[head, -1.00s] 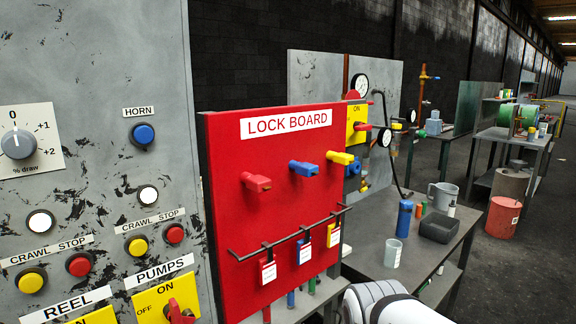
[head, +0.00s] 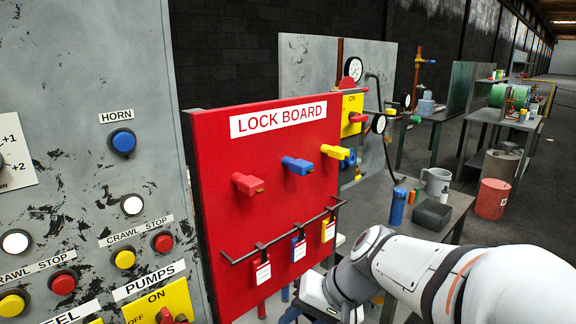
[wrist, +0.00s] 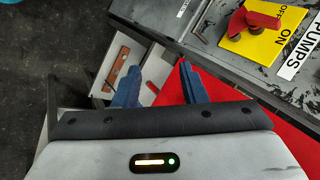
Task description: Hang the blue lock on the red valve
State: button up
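The blue lock (head: 299,248), with a white tag, hangs from the middle hook of the dark rail on the red lock board. A red lock (head: 262,272) hangs to its left and a yellow lock (head: 328,231) to its right. A red valve (head: 247,184) sticks out of the board at upper left, with nothing hanging on it. My gripper (wrist: 157,80) is open and empty, its two blue fingers apart in the wrist view.
Blue (head: 298,166) and yellow (head: 335,152) valves sit beside the red one. A control panel (head: 80,120) stands left of the board; its red pump switch (wrist: 250,18) shows in the wrist view. A table (head: 375,196) with a bottle, mug and bin stands behind, right.

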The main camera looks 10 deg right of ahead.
jog(key=w+r+m+t+y+p, duration=0.3)
jog(key=w+r+t+y, duration=0.1)
jog(key=w+r, duration=0.6)
jog(key=m+t+p, duration=0.3)
jog(key=m+t, duration=0.2)
jog(key=t, duration=0.3)
send_near(313, 171)
jog(key=x, duration=0.5)
jog(key=shift+w+a+f, duration=0.1)
jog(key=shift+w+a, duration=0.2)
jog(key=shift+w+a+p, duration=0.25)
jog(key=shift+w+p, duration=0.1)
jog(key=shift+w, duration=0.05)
jog(key=x, duration=0.4)
jog(key=shift+f, duration=0.2)
jog(key=shift+w+a+r+b, duration=0.3)
jog(key=shift+w+a+b, duration=0.4)
jog(key=shift+w, duration=0.1)
jog(key=shift+d, duration=0.1)
grip_shut()
